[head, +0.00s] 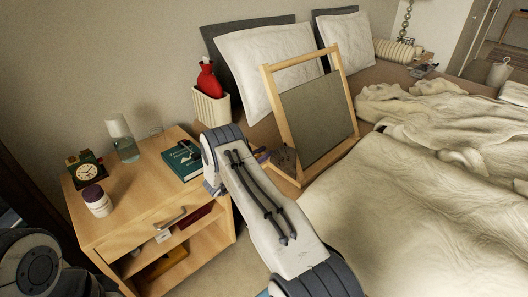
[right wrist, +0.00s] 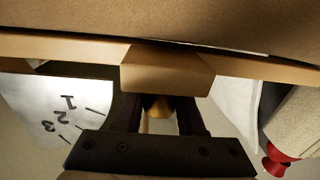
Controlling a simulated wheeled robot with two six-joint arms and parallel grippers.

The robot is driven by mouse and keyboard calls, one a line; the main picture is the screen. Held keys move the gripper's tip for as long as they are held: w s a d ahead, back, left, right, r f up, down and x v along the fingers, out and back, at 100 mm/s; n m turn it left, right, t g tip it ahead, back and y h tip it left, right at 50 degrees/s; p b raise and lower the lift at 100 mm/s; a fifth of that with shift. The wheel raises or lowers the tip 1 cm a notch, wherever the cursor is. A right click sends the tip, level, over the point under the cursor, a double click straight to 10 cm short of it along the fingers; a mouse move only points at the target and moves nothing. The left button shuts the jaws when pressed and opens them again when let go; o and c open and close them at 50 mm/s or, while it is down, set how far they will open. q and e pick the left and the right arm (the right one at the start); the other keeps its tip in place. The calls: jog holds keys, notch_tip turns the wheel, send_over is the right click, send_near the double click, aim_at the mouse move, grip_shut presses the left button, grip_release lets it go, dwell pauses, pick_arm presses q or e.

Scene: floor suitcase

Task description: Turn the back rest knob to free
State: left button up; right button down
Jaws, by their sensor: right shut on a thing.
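The back rest (head: 318,115) is a light wood frame with a grey-brown panel, standing tilted on the bed beside the pillows. My right arm reaches up to its lower left side, and my right gripper (head: 264,158) is mostly hidden there behind my wrist. In the right wrist view, the gripper (right wrist: 158,118) is shut on the back rest knob (right wrist: 157,106), a small round wooden piece beneath a wood block. The knob's pointing direction and a "free" mark cannot be made out. My left gripper is out of view.
A wooden nightstand (head: 135,207) at left holds a clock (head: 85,168), a jar (head: 97,201), a carafe (head: 123,140) and a teal book (head: 184,160). A red bottle (head: 208,80) sits in a cream holder (head: 211,108). Rumpled bedding (head: 420,200) fills the right.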

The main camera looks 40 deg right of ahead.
jog(key=n+t, duration=0.1)
jog(key=n+t+p, duration=0.1)
jog(key=t, duration=0.1)
jog(key=n+t+y+p, duration=0.1)
jog(key=shift+w+a+r, duration=0.1)
jog(key=shift+w, duration=0.2)
jog(key=shift+w+a+n+t+y+p, duration=0.15)
jog(key=shift+n+t+y+p, duration=0.1)
jog(key=shift+n+t+y, duration=0.4)
jog(key=shift+w+n+t+y+p, duration=0.2)
jog(key=shift+n+t, duration=0.2)
jog(key=shift+t, duration=0.4)
jog(key=shift+w+a+n+t+y+p, duration=0.1)
jog(key=shift+n+t+y+p, duration=0.15)
jog(key=shift+n+t+y, duration=0.4)
jog(key=shift+t, duration=0.3)
jog(key=c, duration=0.5)
grip_release()
jog(key=v, duration=1)
jog(key=shift+s+a+p, duration=0.1)
jog(key=shift+a+p, duration=0.15)
jog(key=shift+p, duration=0.15)
